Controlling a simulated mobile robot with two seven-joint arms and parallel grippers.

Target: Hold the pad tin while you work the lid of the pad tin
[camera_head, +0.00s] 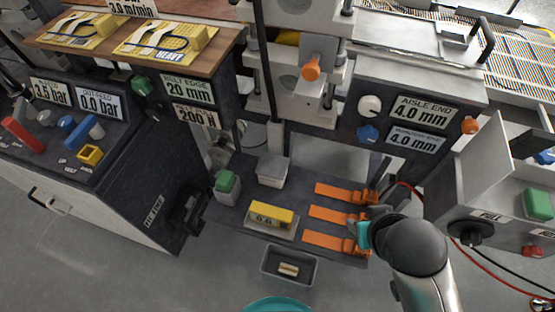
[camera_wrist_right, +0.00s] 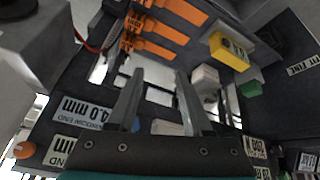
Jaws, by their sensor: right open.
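A small pale grey box with a lid (camera_head: 272,171), which looks like the pad tin, stands upright on the dark shelf (camera_head: 240,212) at the back. Its lid appears to be on. The pale box (camera_wrist_right: 205,78) also shows in the right wrist view, to the right of my fingers. My right gripper (camera_wrist_right: 160,76) is open with nothing between its fingers. In the head view the right gripper (camera_head: 374,214) is at the shelf's right edge, beside the orange straps and well apart from the box. My left gripper is in neither view.
A green-topped container (camera_head: 227,186) stands left of the box. A yellow block (camera_head: 271,213) sits in front, with a grey tray (camera_head: 289,268) below. Several orange straps (camera_head: 325,213) lie on the right. The press column (camera_head: 275,138) rises behind, and a control box (camera_head: 480,200) stands right.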

